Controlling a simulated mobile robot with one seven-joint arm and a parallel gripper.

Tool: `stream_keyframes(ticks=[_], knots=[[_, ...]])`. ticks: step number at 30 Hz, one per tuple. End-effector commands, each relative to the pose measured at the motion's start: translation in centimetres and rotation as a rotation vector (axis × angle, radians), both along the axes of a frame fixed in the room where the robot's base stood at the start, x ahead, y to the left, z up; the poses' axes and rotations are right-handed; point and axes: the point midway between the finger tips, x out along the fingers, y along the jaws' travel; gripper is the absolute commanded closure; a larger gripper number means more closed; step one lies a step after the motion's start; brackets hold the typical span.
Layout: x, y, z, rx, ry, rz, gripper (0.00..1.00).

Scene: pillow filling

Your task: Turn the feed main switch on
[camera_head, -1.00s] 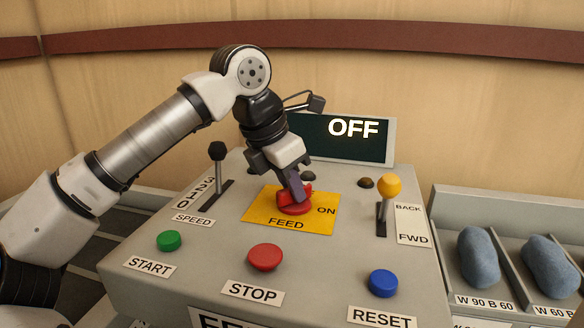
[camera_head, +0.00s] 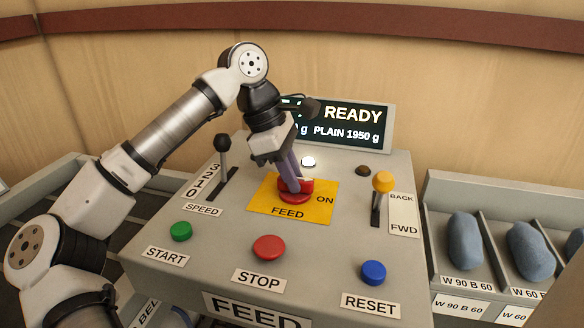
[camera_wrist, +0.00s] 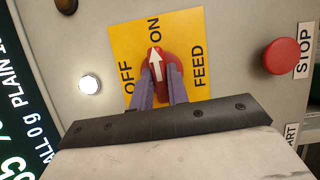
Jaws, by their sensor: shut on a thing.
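The feed main switch (camera_head: 295,190) is a red rotary knob on a yellow plate (camera_head: 262,204) marked FEED and ON. In the wrist view the knob (camera_wrist: 157,62) has a white arrow pointing toward the ON label (camera_wrist: 154,30); the OFF label (camera_wrist: 128,77) is to its left. My gripper (camera_head: 291,181) is shut on the knob, with one purple finger on each side of it in the wrist view (camera_wrist: 160,90). The display (camera_head: 352,128) reads READY and PLAIN 1950 g, partly hidden by my arm. A white lamp (camera_head: 309,162) is lit behind the plate.
The speed lever (camera_head: 223,160) stands left of my gripper and the yellow-knobbed lever (camera_head: 382,184) to the right. START (camera_head: 181,231), STOP (camera_head: 269,247) and RESET (camera_head: 373,272) buttons are along the front. Blue-grey pillows (camera_head: 464,240) lie in bins at the right.

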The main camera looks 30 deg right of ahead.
Motion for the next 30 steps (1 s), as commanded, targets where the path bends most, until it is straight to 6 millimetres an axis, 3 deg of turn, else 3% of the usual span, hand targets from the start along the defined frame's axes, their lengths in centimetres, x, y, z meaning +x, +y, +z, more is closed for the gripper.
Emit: stream_keyframes(ticks=[20, 21, 24, 30], knots=[[0.05, -0.01, 0.03, -0.001, -0.002, -0.059, 1.00], [0.05, -0.01, 0.03, -0.001, -0.002, -0.059, 0.78], [0.05, -0.01, 0.02, 0.000, -0.002, -0.058, 0.65], [0.05, -0.01, 0.01, 0.001, -0.001, -0.057, 0.62]])
